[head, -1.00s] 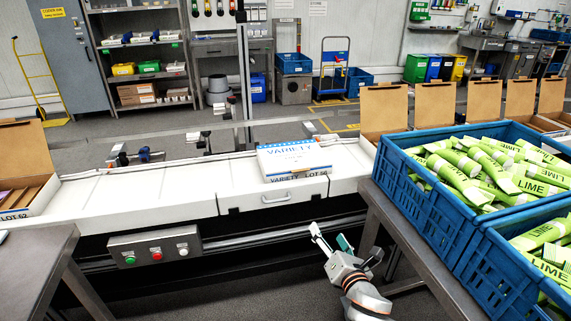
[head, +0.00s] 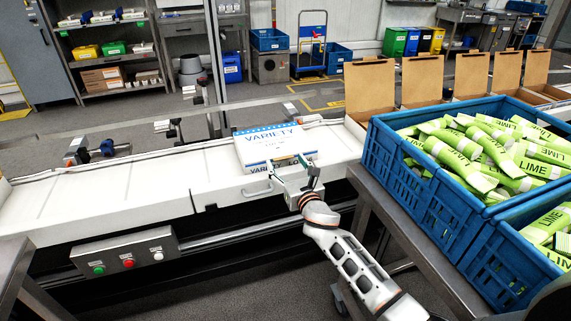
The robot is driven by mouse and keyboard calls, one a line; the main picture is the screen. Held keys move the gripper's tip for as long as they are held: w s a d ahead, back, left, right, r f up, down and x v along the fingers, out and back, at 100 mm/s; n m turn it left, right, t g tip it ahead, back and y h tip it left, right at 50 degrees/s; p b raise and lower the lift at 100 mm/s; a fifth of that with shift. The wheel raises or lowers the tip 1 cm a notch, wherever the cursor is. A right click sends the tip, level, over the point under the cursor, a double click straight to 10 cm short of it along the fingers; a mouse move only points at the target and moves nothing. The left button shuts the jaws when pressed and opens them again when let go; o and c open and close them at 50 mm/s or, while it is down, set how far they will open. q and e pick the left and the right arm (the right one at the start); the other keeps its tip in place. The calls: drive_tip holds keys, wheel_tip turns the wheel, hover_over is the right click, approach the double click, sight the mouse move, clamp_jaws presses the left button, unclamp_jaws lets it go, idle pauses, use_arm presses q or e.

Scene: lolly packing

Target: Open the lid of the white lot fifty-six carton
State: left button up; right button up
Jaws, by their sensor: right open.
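The white carton (head: 270,148) printed VARIETY in blue, with a blue patterned band, lies on the white conveyor top. Its lid is shut. My right gripper (head: 291,164) is open at the carton's front right edge. Its fingers overlap the front face and cover the lot number in this view. Whether they touch the carton I cannot tell. My left gripper is not in view.
Blue crates (head: 415,190) of green LIME packets stand on a metal table at the right, close to my right arm. Several open brown cartons (head: 370,85) stand behind them. The white conveyor (head: 110,200) is clear left of the carton. A button box (head: 125,255) hangs below.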

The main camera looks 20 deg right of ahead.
drive_tip(key=shift+w, duration=0.45)
